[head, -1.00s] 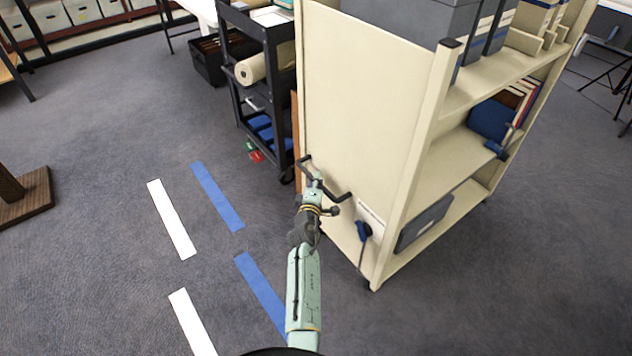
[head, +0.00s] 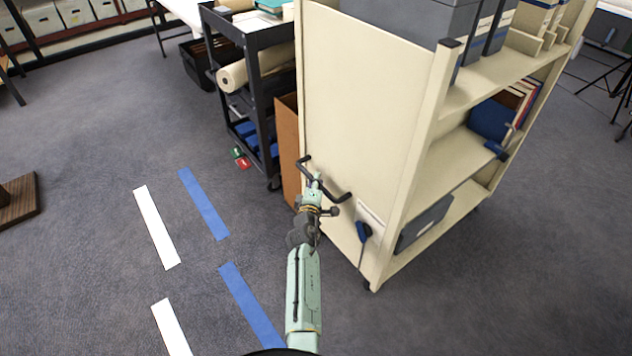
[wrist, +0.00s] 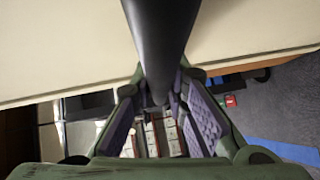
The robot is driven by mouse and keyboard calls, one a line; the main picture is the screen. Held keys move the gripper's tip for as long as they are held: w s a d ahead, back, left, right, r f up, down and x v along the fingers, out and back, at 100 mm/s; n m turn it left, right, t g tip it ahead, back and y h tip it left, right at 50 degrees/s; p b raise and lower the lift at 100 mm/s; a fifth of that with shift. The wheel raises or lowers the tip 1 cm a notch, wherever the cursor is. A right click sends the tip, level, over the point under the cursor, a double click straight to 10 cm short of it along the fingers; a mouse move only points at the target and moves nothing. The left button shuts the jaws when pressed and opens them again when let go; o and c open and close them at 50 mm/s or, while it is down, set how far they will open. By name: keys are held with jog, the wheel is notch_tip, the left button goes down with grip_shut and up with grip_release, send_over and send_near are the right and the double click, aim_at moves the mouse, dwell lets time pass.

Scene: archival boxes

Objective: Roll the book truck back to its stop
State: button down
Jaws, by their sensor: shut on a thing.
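The cream book truck (head: 365,120) stands at the centre right in the head view, its end panel facing me and its open shelves to the right. A dark push handle (head: 338,197) sticks out from the end panel. My gripper (head: 314,182) is at this handle. In the wrist view the black handle bar (wrist: 160,45) runs between the two fingers of my gripper (wrist: 160,112), which are shut on it. The truck's cream panel (wrist: 60,50) fills the upper wrist view. No stop is identifiable in these views.
A black cart (head: 265,90) with a paper roll (head: 245,74) stands left of the truck, close to a brown board (head: 287,140). Blue tape (head: 203,203) and white tape (head: 156,228) mark the floor at left. A wooden base (head: 20,203) sits far left. Carpet between is clear.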

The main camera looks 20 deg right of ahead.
jog(key=shift+s+d, duration=0.15)
jog(key=shift+d, duration=0.3)
jog(key=c, duration=1.8)
grip_release()
jog(key=shift+c, duration=0.2)
jog(key=shift+o, duration=1.4)
jog(key=shift+a, duration=0.25)
jog(key=shift+a, duration=0.1)
jog(key=v, duration=1.1)
jog(key=shift+s+a, duration=0.2)
jog(key=shift+s, duration=0.1)
jog(key=shift+r, duration=0.15)
